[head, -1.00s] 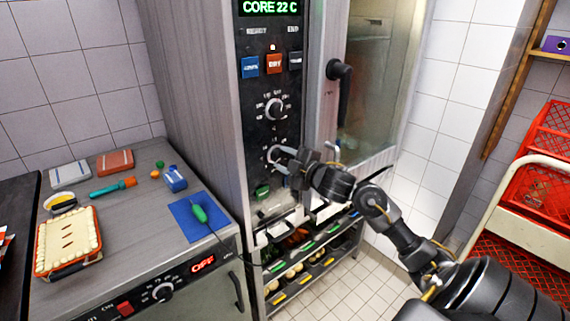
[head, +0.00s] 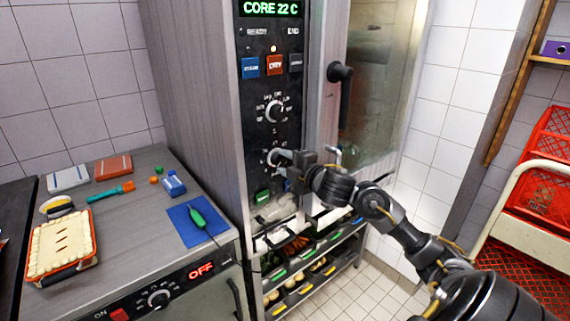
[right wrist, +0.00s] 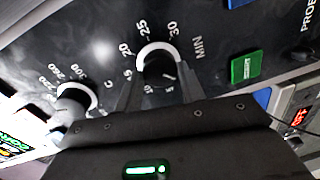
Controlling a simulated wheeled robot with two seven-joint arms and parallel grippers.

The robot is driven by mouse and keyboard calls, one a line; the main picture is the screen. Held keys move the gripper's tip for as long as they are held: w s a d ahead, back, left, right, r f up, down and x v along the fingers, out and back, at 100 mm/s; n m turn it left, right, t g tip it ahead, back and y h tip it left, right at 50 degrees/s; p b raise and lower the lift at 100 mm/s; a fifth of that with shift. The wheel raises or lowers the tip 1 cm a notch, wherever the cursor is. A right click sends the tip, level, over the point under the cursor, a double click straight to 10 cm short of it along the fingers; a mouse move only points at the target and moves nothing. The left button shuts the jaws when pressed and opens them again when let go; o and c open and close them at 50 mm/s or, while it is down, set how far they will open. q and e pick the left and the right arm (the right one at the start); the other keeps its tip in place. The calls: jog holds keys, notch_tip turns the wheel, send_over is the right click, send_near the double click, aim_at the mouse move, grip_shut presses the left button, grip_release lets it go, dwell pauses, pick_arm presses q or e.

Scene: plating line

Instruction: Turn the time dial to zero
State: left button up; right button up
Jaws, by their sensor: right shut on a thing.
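The time dial (right wrist: 158,62) is a black knob in a pale ring, with minute numbers and the word MIN around it. In the head view the time dial (head: 273,157) is the lower knob on the dark oven panel. My right gripper (right wrist: 159,78) has one finger on each side of the knob and is shut on it. In the head view my right gripper (head: 280,159) reaches the dial from the right and partly hides its scale. The exact pointer reading is hard to tell. My left gripper is out of view.
The temperature dial (head: 275,110) is just above; it also shows in the right wrist view (right wrist: 76,97). A green button (head: 263,195) is below. The oven door handle (head: 340,88) stands out at right. A counter (head: 140,235) with a pie and tools is at left.

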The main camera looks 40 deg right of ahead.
jog(key=o, duration=1)
jog(key=shift+c, duration=0.2)
jog(key=shift+s, duration=0.15)
jog(key=s+b, duration=0.1)
jog(key=s, duration=0.9)
jog(key=shift+s+a+r, duration=0.15)
jog(key=shift+s+r, duration=0.1)
jog(key=shift+r, duration=0.2)
